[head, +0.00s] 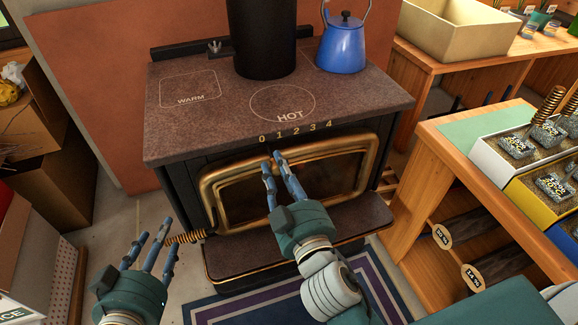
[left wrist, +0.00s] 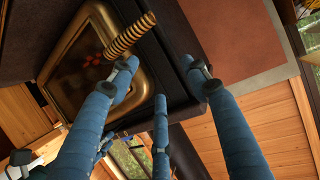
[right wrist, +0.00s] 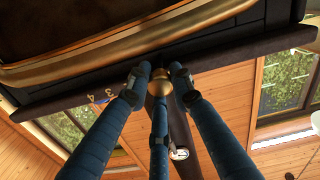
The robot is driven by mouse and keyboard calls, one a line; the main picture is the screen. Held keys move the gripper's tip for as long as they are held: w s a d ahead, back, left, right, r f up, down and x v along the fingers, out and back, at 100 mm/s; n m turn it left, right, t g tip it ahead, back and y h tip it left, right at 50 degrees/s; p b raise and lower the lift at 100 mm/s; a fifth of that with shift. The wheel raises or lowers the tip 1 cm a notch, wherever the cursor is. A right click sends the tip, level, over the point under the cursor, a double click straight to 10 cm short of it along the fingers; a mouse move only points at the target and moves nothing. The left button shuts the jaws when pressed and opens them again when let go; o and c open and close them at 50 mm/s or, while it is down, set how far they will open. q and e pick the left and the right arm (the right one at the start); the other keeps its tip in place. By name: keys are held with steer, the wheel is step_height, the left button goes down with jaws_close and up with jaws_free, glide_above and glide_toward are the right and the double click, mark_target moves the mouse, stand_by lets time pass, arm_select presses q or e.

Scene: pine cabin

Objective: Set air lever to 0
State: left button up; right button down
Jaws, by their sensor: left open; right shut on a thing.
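The stove (head: 230,115) has a 0 to 4 scale (head: 295,132) along its top's front edge. My right gripper (head: 273,160) is below the 0 and 1 marks, in front of the brass-framed door's upper edge. In the right wrist view its fingers (right wrist: 160,78) are closed around a round brass knob (right wrist: 160,86), the air lever's end. In the head view the fingers mostly hide the knob, so its exact mark is hard to tell. My left gripper (head: 153,238) is open and empty, left of the stove, close to the coiled door handle (head: 188,237), which also shows in the left wrist view (left wrist: 130,38).
A blue kettle (head: 343,42) stands at the stove top's back right, beside the black flue pipe (head: 262,38). A wooden bench (head: 440,180) with sample boxes stands close on the right. Cardboard boxes (head: 55,130) stand on the left. A striped rug (head: 240,310) lies in front.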

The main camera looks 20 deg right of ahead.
arm_select(q)
steer(key=shift+w+d+r+t, duration=0.2)
steer(key=shift+d+r+t, duration=0.1)
steer(key=shift+r, duration=0.1)
arm_select(e)
steer(key=shift+a+f, duration=0.15)
steer(key=shift+a, duration=0.65)
arm_select(q)
steer(key=shift+a, duration=0.1)
arm_select(e)
steer(key=shift+s, duration=0.1)
steer(key=c, duration=1.6)
jaws_free()
arm_select(q)
steer(key=shift+a, duration=0.1)
arm_select(e)
steer(key=shift+o, duration=0.6)
steer(key=shift+a, duration=0.1)
steer(key=s, duration=0.7)
steer(key=shift+s+d, duration=0.2)
